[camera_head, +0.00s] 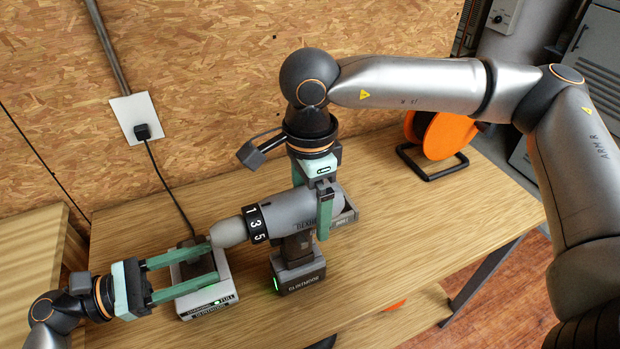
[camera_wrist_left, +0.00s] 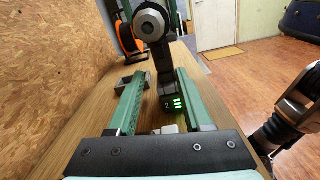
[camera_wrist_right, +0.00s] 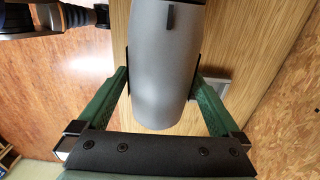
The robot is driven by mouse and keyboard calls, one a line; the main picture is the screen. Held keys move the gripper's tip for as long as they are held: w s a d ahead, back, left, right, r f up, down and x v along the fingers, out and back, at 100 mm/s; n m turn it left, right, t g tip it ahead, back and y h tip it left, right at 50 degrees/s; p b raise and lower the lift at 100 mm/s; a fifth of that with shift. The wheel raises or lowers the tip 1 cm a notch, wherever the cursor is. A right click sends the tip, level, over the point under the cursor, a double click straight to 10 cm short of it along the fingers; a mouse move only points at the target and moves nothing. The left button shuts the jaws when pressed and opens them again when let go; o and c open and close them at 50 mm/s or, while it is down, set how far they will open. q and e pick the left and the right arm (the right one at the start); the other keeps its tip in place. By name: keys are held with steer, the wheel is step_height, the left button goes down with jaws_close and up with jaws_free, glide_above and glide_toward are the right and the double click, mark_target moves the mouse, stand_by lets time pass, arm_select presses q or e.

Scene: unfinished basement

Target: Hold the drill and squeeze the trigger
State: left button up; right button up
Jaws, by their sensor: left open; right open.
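The drill (camera_head: 285,215) stands upright on its battery (camera_head: 300,279) on the wooden table, with its grey body level and its chuck end pointing left. My right gripper (camera_head: 312,203) comes down from above, open, with its fingers on either side of the rear of the drill body; the right wrist view shows the grey body (camera_wrist_right: 165,70) between them. I cannot tell if they touch it. My left gripper (camera_head: 213,259) is open and empty, above the charger and left of the drill handle. The left wrist view shows the drill handle (camera_wrist_left: 163,62) ahead. The trigger is not clearly visible.
An orange reel (camera_head: 445,135) stands at the back right. The table's right side is clear.

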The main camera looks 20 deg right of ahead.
steer(key=shift+f, duration=1.95)
steer(key=shift+c, duration=0.2)
jaws_close()
arm_select(q)
steer(key=shift+a, duration=0.2)
steer(key=shift+c, duration=1.2)
steer(key=shift+n, duration=0.7)
steer(key=a, duration=0.4)
steer(key=shift+a+f, duration=0.1)
jaws_close()
steer(key=shift+a, duration=0.3)
